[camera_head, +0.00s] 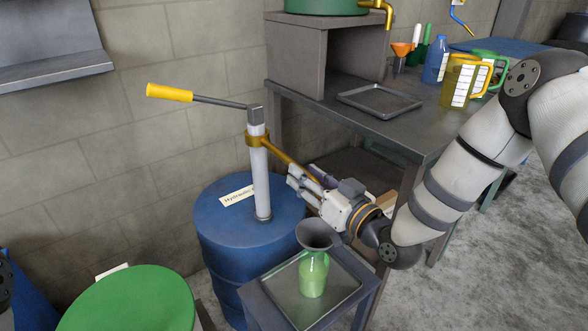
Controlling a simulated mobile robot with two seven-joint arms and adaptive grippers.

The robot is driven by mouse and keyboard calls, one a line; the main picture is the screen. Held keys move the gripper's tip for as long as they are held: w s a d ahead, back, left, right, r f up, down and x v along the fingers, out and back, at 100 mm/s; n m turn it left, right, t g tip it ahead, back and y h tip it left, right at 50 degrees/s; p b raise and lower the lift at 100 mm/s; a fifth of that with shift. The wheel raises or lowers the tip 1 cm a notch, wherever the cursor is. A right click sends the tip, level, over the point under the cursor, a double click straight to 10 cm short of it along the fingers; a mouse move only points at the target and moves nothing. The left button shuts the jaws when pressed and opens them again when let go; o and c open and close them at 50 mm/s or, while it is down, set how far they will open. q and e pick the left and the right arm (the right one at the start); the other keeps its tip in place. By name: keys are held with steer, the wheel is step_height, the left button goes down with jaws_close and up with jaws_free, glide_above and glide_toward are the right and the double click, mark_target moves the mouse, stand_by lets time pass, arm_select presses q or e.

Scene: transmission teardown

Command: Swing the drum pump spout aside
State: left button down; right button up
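The drum pump stands upright on the blue drum (245,260), with a pale column (260,175) and a yellow-gripped handle (170,92) pointing left. Its brass spout (280,154) runs from a collar on the column down to the right. My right gripper (303,178) is at the spout's outer end, its fingers pointing toward the column. The spout's tip is hidden at the fingers. I cannot tell whether they are closed on it or only beside it. My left gripper is not in view.
A green bottle (313,275) with a dark funnel (315,235) stands on a small tray stand (345,305) below my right gripper. A workbench (400,132) at the back right holds a tray (380,101) and several jugs. A green drum (130,300) is at the lower left.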

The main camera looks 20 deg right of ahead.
steer(key=shift+x, duration=1.8)
jaws_close()
